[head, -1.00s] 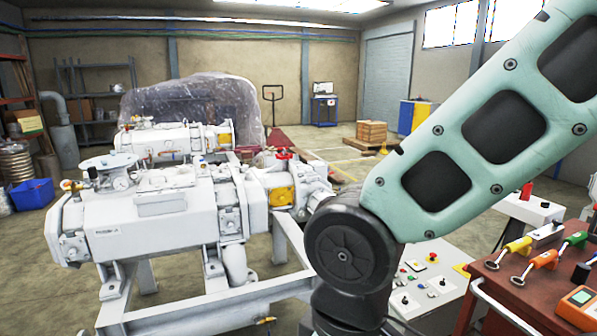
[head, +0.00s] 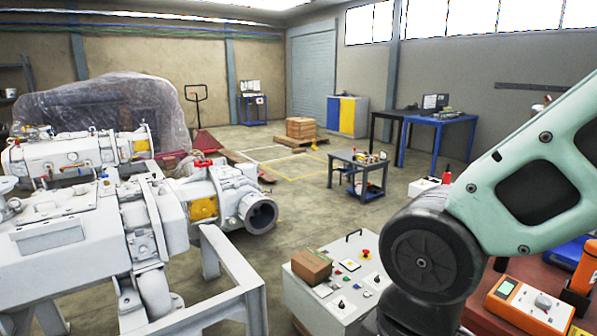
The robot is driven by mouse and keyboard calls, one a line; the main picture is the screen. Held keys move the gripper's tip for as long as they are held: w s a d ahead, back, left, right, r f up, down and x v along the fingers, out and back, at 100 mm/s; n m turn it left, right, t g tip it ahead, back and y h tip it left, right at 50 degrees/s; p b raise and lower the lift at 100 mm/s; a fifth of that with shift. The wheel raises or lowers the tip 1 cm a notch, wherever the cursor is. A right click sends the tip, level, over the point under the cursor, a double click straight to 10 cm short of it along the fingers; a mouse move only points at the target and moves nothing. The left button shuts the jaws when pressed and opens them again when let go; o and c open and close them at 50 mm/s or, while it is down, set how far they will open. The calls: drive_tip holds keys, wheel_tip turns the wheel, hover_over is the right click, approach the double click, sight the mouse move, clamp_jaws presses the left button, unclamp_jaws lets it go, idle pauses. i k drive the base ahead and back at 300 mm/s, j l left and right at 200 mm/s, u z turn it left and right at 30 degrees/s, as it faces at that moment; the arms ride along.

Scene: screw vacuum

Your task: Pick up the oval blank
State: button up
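I cannot make out an oval blank in the head view. My gripper is outside the picture. Only a pale green arm link and a dark joint of mine show at the right, covering part of the bench behind them. The white screw vacuum machine (head: 90,235) stands at the left on a grey frame, with an open round pipe flange (head: 258,213) at its right end.
A white control box (head: 335,292) with a brown box (head: 311,267) on it stands at front centre. A red-brown bench with an orange meter (head: 528,305) is at right. A small cart (head: 357,165) and blue table (head: 440,125) stand farther back.

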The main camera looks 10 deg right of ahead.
sight(221, 174)
drive_tip(key=l+z, duration=0.7)
drive_tip(key=i+l+z, duration=0.1)
drive_tip(key=l+z, duration=0.3)
drive_tip(key=i+l+z, duration=0.8)
drive_tip(key=i, duration=0.35)
drive_tip(key=i+l+z, duration=0.2)
drive_tip(key=i, duration=0.2)
drive_tip(key=i+j, duration=0.1)
drive_tip(key=i, duration=1.35)
drive_tip(key=i+u, duration=0.25)
drive_tip(key=i, duration=0.35)
drive_tip(key=i+l+u, duration=0.25)
drive_tip(key=i, duration=0.35)
drive_tip(key=i+j+u, duration=0.1)
drive_tip(key=i+u, duration=0.15)
drive_tip(key=u, duration=0.15)
drive_tip(key=i+u, duration=0.3)
drive_tip(key=u, duration=0.15)
drive_tip(key=i+u, duration=0.25)
drive_tip(key=u, duration=0.15)
drive_tip(key=i+j+u, duration=0.1)
drive_tip(key=i+u, duration=0.85)
drive_tip(key=i, duration=0.65)
drive_tip(key=i+l+u, duration=0.15)
drive_tip(key=i, duration=0.65)
